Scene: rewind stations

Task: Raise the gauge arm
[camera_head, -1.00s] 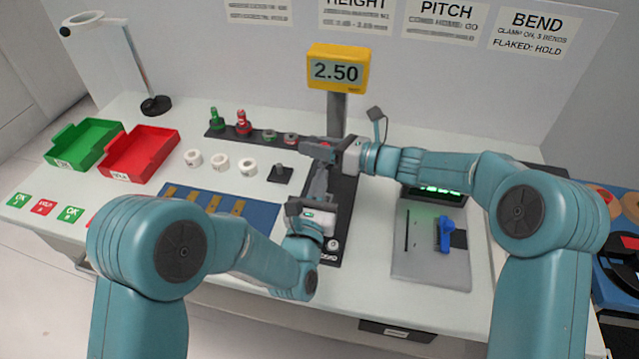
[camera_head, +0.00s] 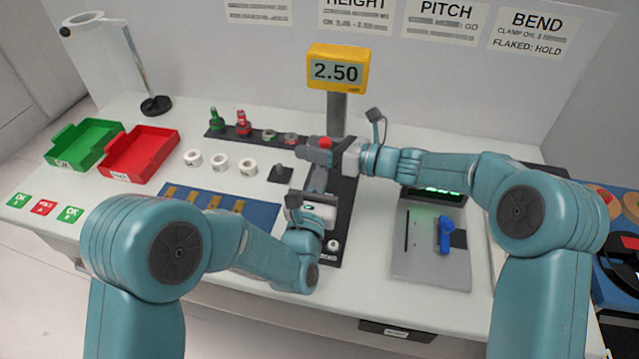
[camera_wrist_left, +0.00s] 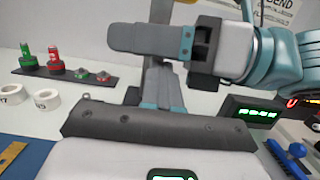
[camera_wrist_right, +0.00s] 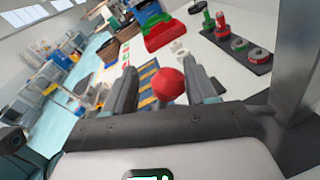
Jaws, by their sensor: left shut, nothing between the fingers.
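The gauge has a yellow display (camera_head: 338,70) reading 2.50 on a grey post (camera_head: 337,108), above a dark base (camera_head: 345,205). A red knob (camera_head: 325,142) shows at my right gripper (camera_head: 305,149). In the right wrist view, the red ball knob (camera_wrist_right: 169,85) lies between my right gripper's parted fingers (camera_wrist_right: 160,85), nearer the right one; contact is unclear. The rest of the gauge arm is hidden. My left gripper (camera_head: 318,172) is shut and empty, its fingers just below the right gripper. In the left wrist view, its fingers (camera_wrist_left: 162,85) point at the right gripper (camera_wrist_left: 150,40).
A dark strip (camera_head: 215,134) with green and red pieces and rings lies left of the post. White rings (camera_head: 220,162), a blue mat (camera_head: 260,212), and green (camera_head: 85,143) and red (camera_head: 140,155) trays lie further left. A grey plate with a blue lever (camera_head: 445,235) is right.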

